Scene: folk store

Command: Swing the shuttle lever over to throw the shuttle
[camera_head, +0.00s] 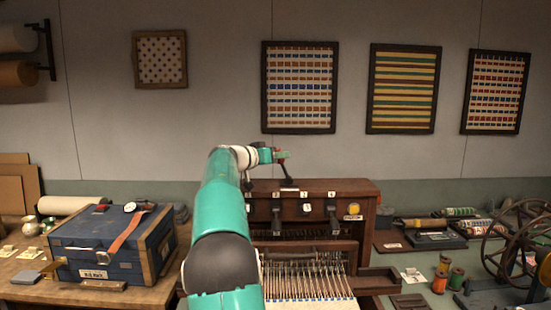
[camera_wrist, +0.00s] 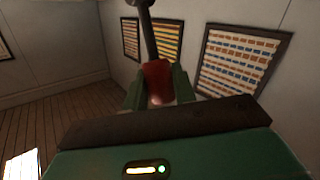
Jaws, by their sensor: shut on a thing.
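The loom (camera_head: 322,195) is a dark wooden machine in the middle of the head view. The shuttle lever stands on its top and has a red grip (camera_wrist: 157,80) and a thin dark rod (camera_wrist: 150,38). My gripper (camera_head: 278,155) is above the left part of the loom's top. In the wrist view its green fingers (camera_wrist: 158,92) lie on both sides of the red grip and are shut on it. In the head view the grip is small and partly covered by the gripper, and my arm hides the loom's left side.
Several small dark levers (camera_head: 305,208) line the loom's front above rows of metal needles (camera_head: 318,277). A blue case (camera_head: 90,248) with an orange strap stands at left. Spools (camera_head: 440,275) and a spoked wheel (camera_head: 510,235) are at right. Framed textiles (camera_head: 300,87) hang behind.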

